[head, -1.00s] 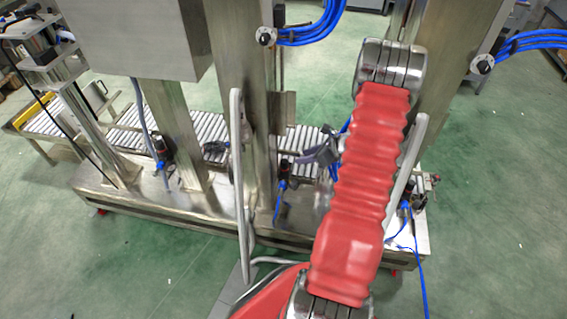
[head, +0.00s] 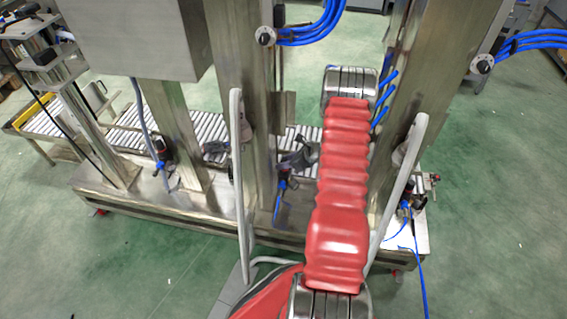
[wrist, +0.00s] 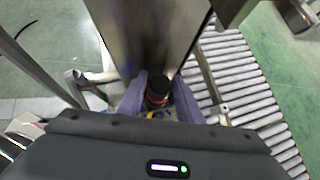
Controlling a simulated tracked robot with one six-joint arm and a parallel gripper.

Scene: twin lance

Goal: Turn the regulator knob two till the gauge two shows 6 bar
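The middle regulator has a black knob with a red ring (wrist: 158,88), seen in the wrist view between my two grey-purple fingers. Its blue fitting (head: 283,184) shows low beside the middle steel post in the head view. My gripper (head: 301,158) is just above and right of that regulator in the head view. In the wrist view my gripper (wrist: 160,92) has its fingers apart, one on each side of the knob; I cannot tell whether they touch it. No gauge reading is legible.
Other regulators stand at the left (head: 161,152) and right (head: 405,202) of the steel base (head: 140,209). Steel posts (head: 245,130) rise near my arm. A roller conveyor (head: 120,138) runs behind. Blue hoses (head: 318,30) hang above. The green floor in front is open.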

